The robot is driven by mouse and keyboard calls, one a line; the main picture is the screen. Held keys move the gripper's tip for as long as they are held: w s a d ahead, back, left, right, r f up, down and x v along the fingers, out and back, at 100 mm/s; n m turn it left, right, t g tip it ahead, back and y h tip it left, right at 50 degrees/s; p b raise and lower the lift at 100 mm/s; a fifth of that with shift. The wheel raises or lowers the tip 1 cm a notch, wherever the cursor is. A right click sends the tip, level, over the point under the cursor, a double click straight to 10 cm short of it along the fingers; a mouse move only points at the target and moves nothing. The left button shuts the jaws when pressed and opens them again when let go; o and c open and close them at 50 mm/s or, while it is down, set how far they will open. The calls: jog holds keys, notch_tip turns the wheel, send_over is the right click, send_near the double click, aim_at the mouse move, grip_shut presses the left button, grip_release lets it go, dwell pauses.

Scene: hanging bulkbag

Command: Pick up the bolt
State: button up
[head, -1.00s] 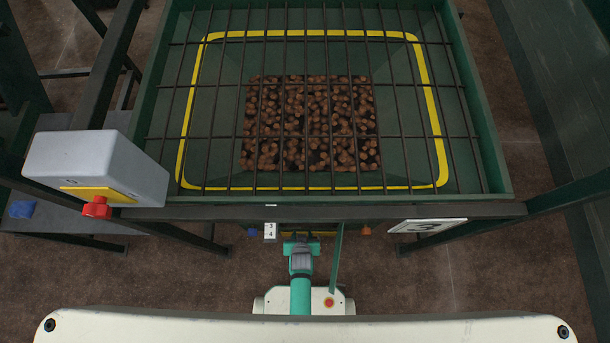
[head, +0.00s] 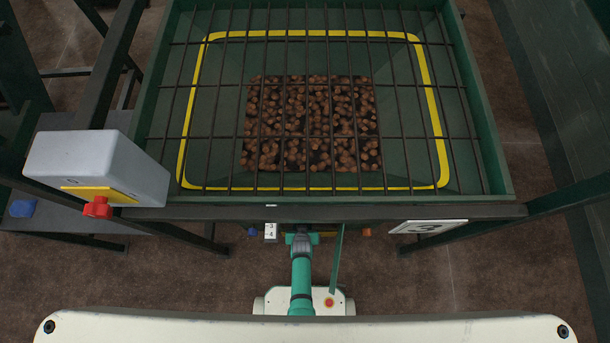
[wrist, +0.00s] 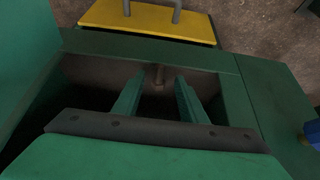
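A small brown, rod-like piece that looks like the bolt (wrist: 158,74) shows in the wrist view, at the far wall of a dark, green-edged recess (wrist: 85,76). My gripper (wrist: 160,80) is open, with its two green fingers reaching into the recess. The bolt appears between the fingertips, with a gap on each side. I cannot tell how far beyond the tips it lies. In the head view my gripper is hidden under the front edge of the hopper, and the bolt cannot be seen there.
A yellow plate with a grey handle (wrist: 150,20) lies beyond the recess. A blue object (wrist: 312,132) is at the right. In the head view, a green hopper (head: 480,150) with a bar grid stands above my arm. A grey box with a red knob (head: 95,165) is at left.

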jog(key=shift+w+a+f, duration=0.15)
jog(key=shift+f, duration=0.2)
jog(key=shift+c, duration=0.3)
grip_shut()
jog(key=shift+w, duration=0.1)
jog(key=shift+d, duration=0.25)
